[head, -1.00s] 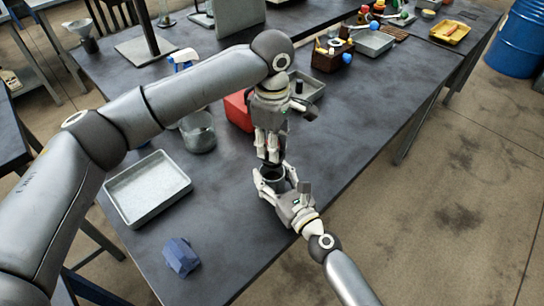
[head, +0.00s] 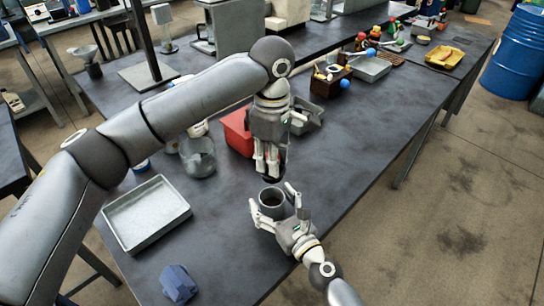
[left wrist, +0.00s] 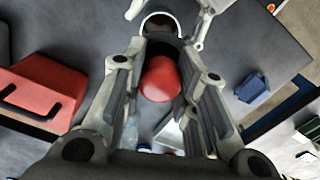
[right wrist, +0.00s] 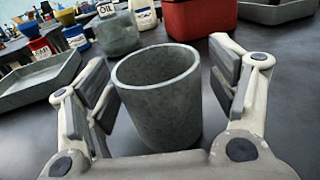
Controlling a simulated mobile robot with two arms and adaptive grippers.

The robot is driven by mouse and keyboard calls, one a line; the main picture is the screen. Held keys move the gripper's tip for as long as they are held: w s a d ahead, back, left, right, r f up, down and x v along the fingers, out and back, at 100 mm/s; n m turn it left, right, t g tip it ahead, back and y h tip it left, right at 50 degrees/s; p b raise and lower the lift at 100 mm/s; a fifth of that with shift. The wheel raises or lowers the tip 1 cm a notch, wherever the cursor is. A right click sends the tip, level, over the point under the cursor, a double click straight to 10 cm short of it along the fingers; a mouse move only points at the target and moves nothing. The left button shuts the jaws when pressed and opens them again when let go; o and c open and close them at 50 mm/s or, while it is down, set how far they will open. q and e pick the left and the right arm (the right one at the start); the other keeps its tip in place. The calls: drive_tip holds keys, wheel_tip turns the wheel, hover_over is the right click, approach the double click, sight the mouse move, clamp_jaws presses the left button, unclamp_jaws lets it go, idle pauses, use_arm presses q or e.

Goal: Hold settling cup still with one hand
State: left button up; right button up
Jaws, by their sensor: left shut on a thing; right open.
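The settling cup is a grey open cup (head: 271,208) standing upright on the dark table near its front edge; it fills the middle of the right wrist view (right wrist: 163,112). My right gripper (head: 273,197) is open, with one finger on each side of the cup; in the right wrist view (right wrist: 160,85) gaps show between the pads and the wall. My left gripper (head: 267,169) is above and slightly behind the cup, fingers pointing down, shut on a red rounded thing (left wrist: 160,79). Its lower end looks dark and is partly hidden. The cup's rim shows beyond it in the left wrist view (left wrist: 161,20).
A grey tray (head: 148,214) and a blue block (head: 179,284) lie to the left. A glass beaker (head: 198,158) and a red container (head: 238,132) stand behind. A wooden caddy (head: 329,84) is farther back. The table right of the cup is clear.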

drive_tip(key=shift+s, duration=0.15)
drive_tip(key=v, duration=1.1)
drive_tip(key=shift+s+d, duration=0.3)
use_arm(q)
drive_tip(key=shift+f, duration=0.1)
use_arm(e)
drive_tip(key=shift+s, duration=0.1)
